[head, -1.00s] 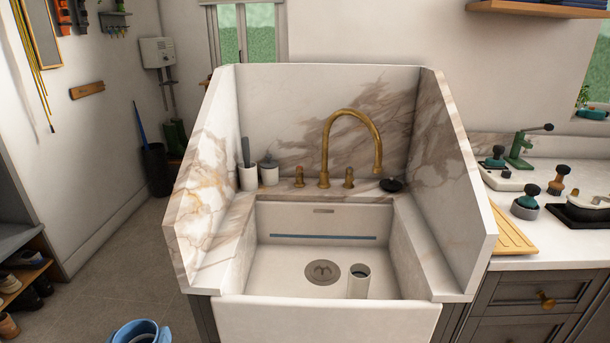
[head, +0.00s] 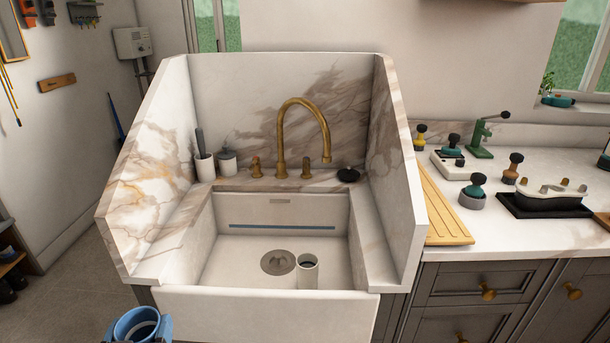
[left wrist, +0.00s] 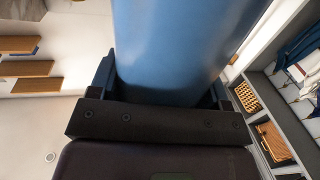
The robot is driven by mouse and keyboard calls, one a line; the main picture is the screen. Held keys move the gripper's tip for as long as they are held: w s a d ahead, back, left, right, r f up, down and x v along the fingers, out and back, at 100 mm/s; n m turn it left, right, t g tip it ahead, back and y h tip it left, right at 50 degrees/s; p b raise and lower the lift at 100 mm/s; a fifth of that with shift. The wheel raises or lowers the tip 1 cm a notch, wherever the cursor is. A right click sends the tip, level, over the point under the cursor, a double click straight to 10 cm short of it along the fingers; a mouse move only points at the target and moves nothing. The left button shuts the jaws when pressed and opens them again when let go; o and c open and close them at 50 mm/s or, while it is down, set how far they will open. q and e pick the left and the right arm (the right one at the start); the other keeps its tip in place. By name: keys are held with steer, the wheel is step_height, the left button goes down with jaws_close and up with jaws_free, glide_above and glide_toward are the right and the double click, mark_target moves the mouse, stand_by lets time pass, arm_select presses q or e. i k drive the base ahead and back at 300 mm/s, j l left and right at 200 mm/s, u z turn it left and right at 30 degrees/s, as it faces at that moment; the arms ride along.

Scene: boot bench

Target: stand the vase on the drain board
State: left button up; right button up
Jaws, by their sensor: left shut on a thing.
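The blue vase (head: 124,330), a hollow round vessel with a dark open mouth, shows at the bottom left of the head view, in front of the sink. It looks upright, and its lower part is cut off by the frame. My left gripper (head: 150,335) is shut on it. In the left wrist view the vase's smooth blue side (left wrist: 180,45) fills the space between the fingers. The drain board (head: 442,210), a grooved pale wooden board, lies on the counter just right of the sink's marble side wall, which hides part of it. My right gripper is not in view.
The marble-walled sink (head: 265,313) stands between the vase and the drain board, with a white hollow cylinder (head: 308,274) inside and a brass tap (head: 281,135) behind. A black tray (head: 540,206) and several knobbed tools stand right of the board. The board's visible surface is bare.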

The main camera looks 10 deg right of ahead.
mark_target(437, 216)
steer(key=l+z, duration=0.15)
steer(key=l, duration=2.75)
steer(key=k, duration=0.05)
